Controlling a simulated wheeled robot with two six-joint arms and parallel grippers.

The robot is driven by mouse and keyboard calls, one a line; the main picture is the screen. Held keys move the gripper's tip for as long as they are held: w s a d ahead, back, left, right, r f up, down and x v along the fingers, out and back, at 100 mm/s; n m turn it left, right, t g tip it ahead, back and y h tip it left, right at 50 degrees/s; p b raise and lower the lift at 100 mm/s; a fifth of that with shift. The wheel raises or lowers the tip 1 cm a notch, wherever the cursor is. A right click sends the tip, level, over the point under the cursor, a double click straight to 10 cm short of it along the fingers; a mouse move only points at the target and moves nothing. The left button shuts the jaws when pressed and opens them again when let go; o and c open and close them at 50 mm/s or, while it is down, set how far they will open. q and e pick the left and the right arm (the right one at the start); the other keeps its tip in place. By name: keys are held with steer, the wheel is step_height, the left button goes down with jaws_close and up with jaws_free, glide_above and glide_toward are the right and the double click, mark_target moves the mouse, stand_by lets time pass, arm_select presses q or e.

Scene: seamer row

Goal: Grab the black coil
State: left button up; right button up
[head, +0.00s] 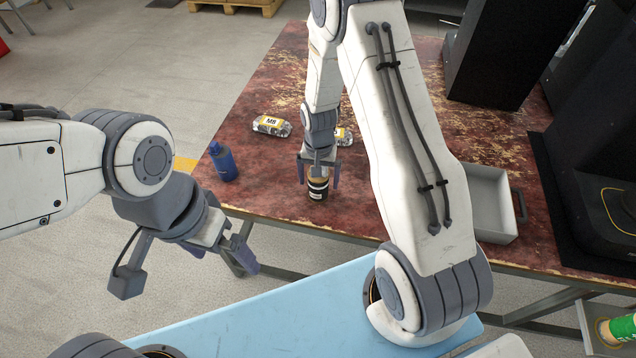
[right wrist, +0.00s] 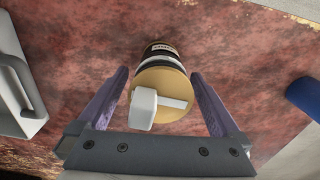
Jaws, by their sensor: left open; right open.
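A dark cylinder (head: 317,189) with a tan end, black bands and a pale label stands on the worn red table. I cannot tell for sure that it is the black coil; no other clear coil shows. In the right wrist view its tan end (right wrist: 165,82) faces the camera, with a white block and strip on it. My right gripper (head: 318,177) points down over the cylinder, open, with one finger on each side. In the right wrist view the fingers (right wrist: 160,76) show gaps to it. My left gripper (head: 184,271) is open and empty, off the table's left edge.
A blue bottle (head: 222,162) stands left of the cylinder. Two clear packs, one labelled M8 (head: 271,126), lie behind it. A grey handled tray (head: 490,215) and black machines (head: 510,50) stand to the right. A light blue surface (head: 260,318) is in front.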

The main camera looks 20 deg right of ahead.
steer(key=shift+c, duration=0.3)
steer(key=c, duration=1.4)
steer(key=shift+r, duration=0.1)
steer(key=shift+c, duration=0.2)
